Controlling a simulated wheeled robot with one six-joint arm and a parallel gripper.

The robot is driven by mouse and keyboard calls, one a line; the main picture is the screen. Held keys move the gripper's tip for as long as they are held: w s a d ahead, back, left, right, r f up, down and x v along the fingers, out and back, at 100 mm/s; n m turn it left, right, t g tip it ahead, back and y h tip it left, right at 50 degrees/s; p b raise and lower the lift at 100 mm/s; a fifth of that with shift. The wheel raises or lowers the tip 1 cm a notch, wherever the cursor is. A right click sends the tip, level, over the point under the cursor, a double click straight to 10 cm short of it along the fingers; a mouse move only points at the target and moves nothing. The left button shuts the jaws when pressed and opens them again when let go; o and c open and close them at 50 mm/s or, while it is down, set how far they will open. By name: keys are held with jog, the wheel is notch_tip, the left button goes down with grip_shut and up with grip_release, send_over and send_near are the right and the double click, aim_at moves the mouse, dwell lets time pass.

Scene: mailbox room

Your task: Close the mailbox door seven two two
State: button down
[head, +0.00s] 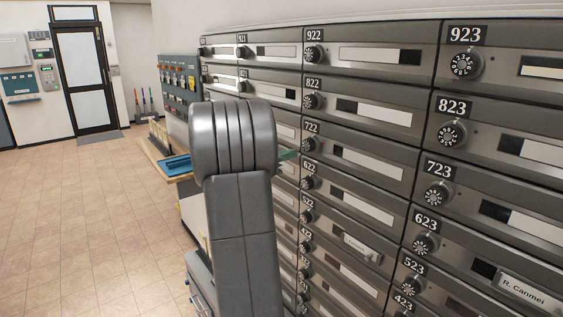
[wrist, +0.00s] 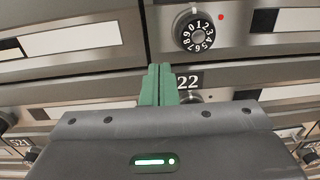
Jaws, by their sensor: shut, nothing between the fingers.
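The door labelled 722 (head: 365,160) is in the middle column of the grey mailbox wall in the head view. It looks flush or nearly flush with its neighbours; a small gap cannot be ruled out. My gripper's green fingers (head: 288,155) show just left of that column, partly hidden behind my arm. In the wrist view the fingers (wrist: 158,84) are together and empty, in front of the mailbox fronts. A dial (wrist: 195,31) with a red dot beside it is above right of the fingertips. A label ending in 22 (wrist: 188,82) is partly covered by them.
Rows of mailbox doors, such as 822 (head: 370,107) and 723 (head: 490,205), fill the right side. A wooden counter with a blue tray (head: 175,166) stands left of my arm. Open tiled floor (head: 80,210) lies to the left, with a glazed door (head: 87,77) beyond.

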aim_at(303, 151)
jog(key=b+v, duration=0.2)
jog(key=v, duration=0.9)
jog(key=shift+b, duration=0.3)
jog(key=shift+f, duration=0.1)
jog(key=shift+d, duration=0.1)
jog(key=p+x, duration=0.2)
jog(key=x, duration=1.2)
jog(key=shift+w+p, duration=0.15)
jog(key=shift+p, duration=0.25)
